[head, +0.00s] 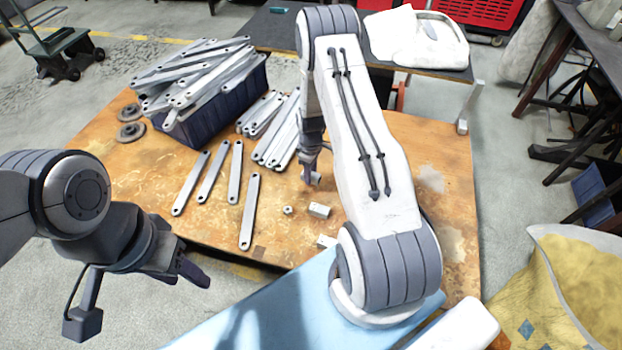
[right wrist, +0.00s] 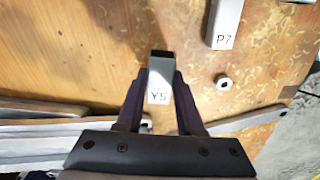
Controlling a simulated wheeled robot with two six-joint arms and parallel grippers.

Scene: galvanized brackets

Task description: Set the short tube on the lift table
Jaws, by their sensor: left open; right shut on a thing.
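A small grey square tube marked Y5 (right wrist: 158,92) is between the fingers of my right gripper (right wrist: 160,88) in the right wrist view. The fingers are shut on its sides. In the head view my right gripper (head: 311,172) is low over the wooden table, partly hidden by my right arm; I cannot tell whether the tube touches the wood. A second tube, marked P7 (right wrist: 225,25), lies near it and is cut off by the frame edge. My left gripper (head: 190,268) is open and empty, off the table's front left edge. I cannot tell which surface is the lift table.
The wooden table (head: 430,145) holds a dark bin (head: 215,115) heaped with flat bars, several loose bars (head: 235,172), a nut (head: 287,210), and small tubes (head: 319,210). A light blue surface (head: 270,310) is in front. A dark-topped table (head: 270,32) stands behind.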

